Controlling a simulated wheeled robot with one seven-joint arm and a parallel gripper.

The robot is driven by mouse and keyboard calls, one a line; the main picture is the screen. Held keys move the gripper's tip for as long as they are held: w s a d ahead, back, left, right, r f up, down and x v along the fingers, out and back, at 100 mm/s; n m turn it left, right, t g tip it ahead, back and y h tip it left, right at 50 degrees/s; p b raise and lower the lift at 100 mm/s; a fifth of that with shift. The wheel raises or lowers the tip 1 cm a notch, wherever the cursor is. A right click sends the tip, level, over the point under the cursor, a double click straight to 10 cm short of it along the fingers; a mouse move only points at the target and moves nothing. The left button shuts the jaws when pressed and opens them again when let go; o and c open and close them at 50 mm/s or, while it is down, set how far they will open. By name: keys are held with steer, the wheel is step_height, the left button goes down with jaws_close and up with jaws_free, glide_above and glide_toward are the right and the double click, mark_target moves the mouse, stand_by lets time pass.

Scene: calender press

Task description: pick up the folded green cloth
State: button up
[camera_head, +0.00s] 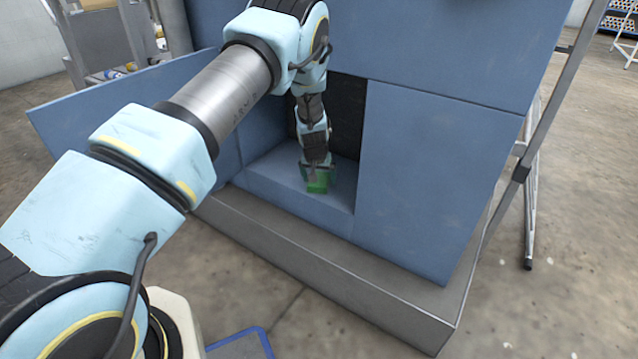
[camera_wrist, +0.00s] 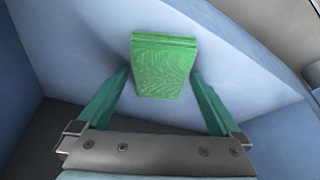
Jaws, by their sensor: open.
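The folded green cloth (camera_head: 318,186) lies on the blue floor of the opening in the press, close to its front edge. In the wrist view the cloth (camera_wrist: 164,66) is a small layered stack with its fold edges toward the top of the picture. My gripper (camera_head: 317,172) reaches down into the opening right at the cloth and hides part of it. In the wrist view my gripper's two green fingers (camera_wrist: 160,76) are spread, one on each side of the cloth's lower part. Whether they touch it I cannot tell.
Blue panels (camera_head: 440,180) wall the opening on the sides and above, with a dark recess (camera_head: 347,112) behind. An open blue door panel (camera_head: 120,115) stands out to the left. A grey plinth (camera_head: 330,268) runs below. A metal ladder (camera_head: 530,190) stands at right.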

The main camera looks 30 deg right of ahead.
steer(key=c, duration=1.3)
steer(key=shift+r, duration=0.15)
steer(key=shift+r, duration=0.3)
step_height(320, 180, up, 7)
steer(key=shift+s+a+r+p, duration=0.1)
steer(key=shift+a+p, duration=0.05)
steer(key=shift+p, duration=1.05)
steer(key=s+a, duration=0.3)
steer(key=a, duration=0.2)
steer(key=s+a, duration=0.3)
steer(key=a, duration=0.3)
steer(key=s+a+p, duration=0.1)
steer(key=s+a, duration=0.2)
steer(key=a, duration=0.3)
steer(key=shift+s+a+f, duration=0.1)
steer(key=shift+s+f, duration=0.15)
steer(key=shift+s, duration=0.05)
